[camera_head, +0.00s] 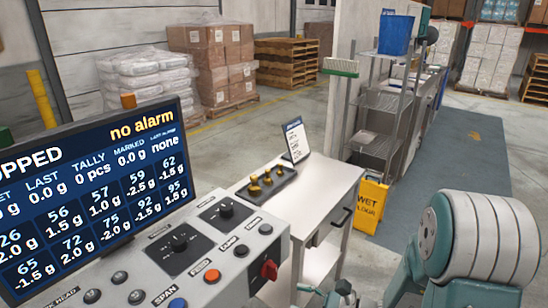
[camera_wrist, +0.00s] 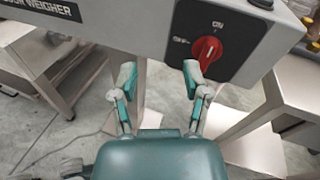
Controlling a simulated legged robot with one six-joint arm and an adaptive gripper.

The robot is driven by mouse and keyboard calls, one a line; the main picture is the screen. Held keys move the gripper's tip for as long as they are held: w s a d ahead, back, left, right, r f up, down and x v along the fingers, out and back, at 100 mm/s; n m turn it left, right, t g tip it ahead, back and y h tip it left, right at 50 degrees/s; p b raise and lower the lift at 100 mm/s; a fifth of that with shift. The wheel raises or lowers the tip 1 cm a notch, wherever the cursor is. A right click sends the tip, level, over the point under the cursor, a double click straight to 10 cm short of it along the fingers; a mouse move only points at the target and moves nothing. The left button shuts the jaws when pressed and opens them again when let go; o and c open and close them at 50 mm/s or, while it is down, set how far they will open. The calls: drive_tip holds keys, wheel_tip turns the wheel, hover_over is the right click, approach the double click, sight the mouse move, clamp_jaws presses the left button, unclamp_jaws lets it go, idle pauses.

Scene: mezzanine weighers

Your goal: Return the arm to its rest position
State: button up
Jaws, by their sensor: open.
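My gripper (camera_wrist: 158,82) is open and empty in the wrist view, its two teal-and-grey fingers spread apart. Its fingertips are just below the grey control panel box (camera_wrist: 130,28), left of a red rotary switch (camera_wrist: 207,50) on a black plate. I cannot tell whether the fingers touch the box. In the head view, my teal and grey arm fills the lower right, and the red switch (camera_head: 269,269) shows on the panel's right end. The fingers are not clearly seen there.
A control console (camera_head: 215,262) with knobs, buttons and a screen (camera_head: 95,180) stands at left. A steel table (camera_head: 325,188) bears a dark tray of brass weights (camera_head: 262,183). A yellow wet-floor sign (camera_head: 371,203) and a shelf rack (camera_head: 380,115) stand behind. Open floor lies beyond.

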drive_tip(key=s+a+r+n+g+h, duration=0.2)
drive_tip(key=s+r+n+g+h, duration=0.45)
drive_tip(key=s+n, duration=0.5)
drive_tip(key=s+d+r+n+t+h, duration=0.3)
drive_tip(key=d+r+n+t+h, duration=0.3)
drive_tip(key=d+r+n+h, duration=0.2)
drive_tip(key=d+r+h, duration=0.1)
drive_tip(key=d, duration=0.1)
drive_tip(key=shift+d+n, duration=0.3)
drive_tip(key=shift+n, duration=0.05)
drive_tip(key=shift+s+a, duration=0.1)
